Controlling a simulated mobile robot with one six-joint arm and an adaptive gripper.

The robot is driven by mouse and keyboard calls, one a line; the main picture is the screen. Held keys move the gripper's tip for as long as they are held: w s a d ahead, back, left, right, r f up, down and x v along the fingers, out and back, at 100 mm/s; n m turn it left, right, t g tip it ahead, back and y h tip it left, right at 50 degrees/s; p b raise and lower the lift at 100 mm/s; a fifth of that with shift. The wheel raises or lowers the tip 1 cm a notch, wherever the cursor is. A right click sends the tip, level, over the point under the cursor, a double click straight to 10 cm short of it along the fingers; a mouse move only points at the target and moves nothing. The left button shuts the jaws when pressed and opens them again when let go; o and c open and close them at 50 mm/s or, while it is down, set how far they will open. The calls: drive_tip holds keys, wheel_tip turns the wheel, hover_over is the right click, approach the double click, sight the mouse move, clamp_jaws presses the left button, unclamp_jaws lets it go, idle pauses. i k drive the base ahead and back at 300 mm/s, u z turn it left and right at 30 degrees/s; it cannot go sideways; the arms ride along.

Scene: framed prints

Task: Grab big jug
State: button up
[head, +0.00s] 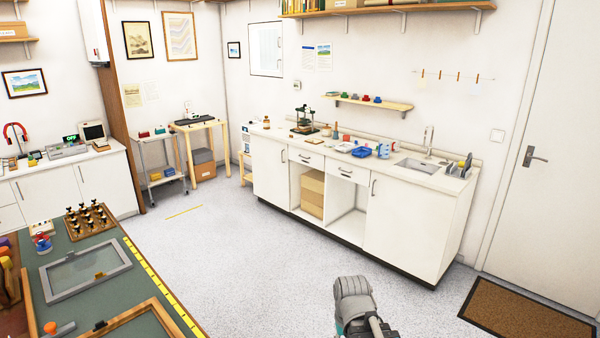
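No thing in the head view is clearly a big jug at this distance. A blue and white vessel (384,149) stands upright on the white counter (440,179) along the back wall, left of the sink; it may be a jug, but it is too small to be sure. Part of my grey arm shows at the bottom edge, right of centre, well in front of the counter and apart from it. My gripper's fingertips do not show.
A green-topped table (95,292) with frames fills the lower left. The speckled floor (240,245) between is clear. A brown doormat (525,313) lies at the right.

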sight(384, 144)
drive_tip(key=z, duration=0.35)
drive_tip(key=i, duration=0.75)
drive_tip(key=z, duration=0.85)
drive_tip(key=i, duration=2.4)
drive_tip(key=u, duration=0.7)
drive_tip(key=i, duration=0.7)
drive_tip(key=u, duration=0.4)
